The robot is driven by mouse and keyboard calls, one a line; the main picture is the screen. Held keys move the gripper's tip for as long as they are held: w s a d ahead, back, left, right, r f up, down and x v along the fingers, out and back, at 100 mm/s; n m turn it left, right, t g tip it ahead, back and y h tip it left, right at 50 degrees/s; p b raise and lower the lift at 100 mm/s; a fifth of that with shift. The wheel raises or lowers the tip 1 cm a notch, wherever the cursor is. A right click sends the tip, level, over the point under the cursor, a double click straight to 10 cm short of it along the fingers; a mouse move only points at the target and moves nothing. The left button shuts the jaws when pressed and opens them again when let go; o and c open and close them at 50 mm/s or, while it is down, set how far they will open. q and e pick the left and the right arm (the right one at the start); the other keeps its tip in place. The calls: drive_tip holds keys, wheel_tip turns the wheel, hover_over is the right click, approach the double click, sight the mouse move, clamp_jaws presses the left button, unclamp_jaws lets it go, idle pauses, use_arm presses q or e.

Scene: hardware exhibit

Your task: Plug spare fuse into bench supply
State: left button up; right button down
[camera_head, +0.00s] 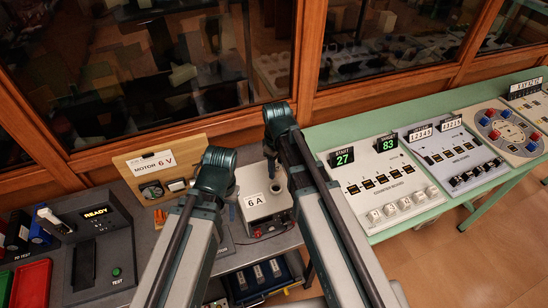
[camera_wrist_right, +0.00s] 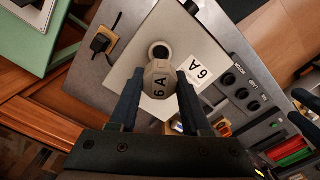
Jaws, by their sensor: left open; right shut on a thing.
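The bench supply (camera_head: 264,222) is a pale box with a "6A" label, standing on the grey bench in the head view. In the right wrist view its pale top panel (camera_wrist_right: 205,45) carries the same label and a dark round socket (camera_wrist_right: 160,51). The spare fuse (camera_wrist_right: 158,90), a grey-beige faceted cap marked "6A", sits between the fingers of my right gripper (camera_wrist_right: 158,98), which is shut on it. The fuse is over the panel beside the socket; its lower end is hidden. My left gripper (camera_head: 233,211) is open and partly hidden by its arm, left of the supply.
A "MOTOR 6V" board (camera_head: 158,165) stands behind, left of the supply. A tester reading "READY" (camera_head: 97,213) and a red tray (camera_head: 32,282) are at the left. A counter board (camera_head: 385,185) stands on the green table at right. A blue crate (camera_head: 262,277) is below.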

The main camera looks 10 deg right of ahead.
drive_tip(key=shift+s, duration=0.1)
drive_tip(key=shift+f+b, duration=0.75)
drive_tip(key=shift+b, duration=0.05)
wheel_tip(320, 180, down, 4)
drive_tip(key=b, duration=0.4)
drive_tip(key=shift+f+b, duration=1.15)
idle(2.5)
unclamp_jaws()
idle(0.4)
drive_tip(key=shift+r, duration=0.15)
drive_tip(key=shift+r+p, duration=3.4)
drive_tip(key=shift+p, duration=0.15)
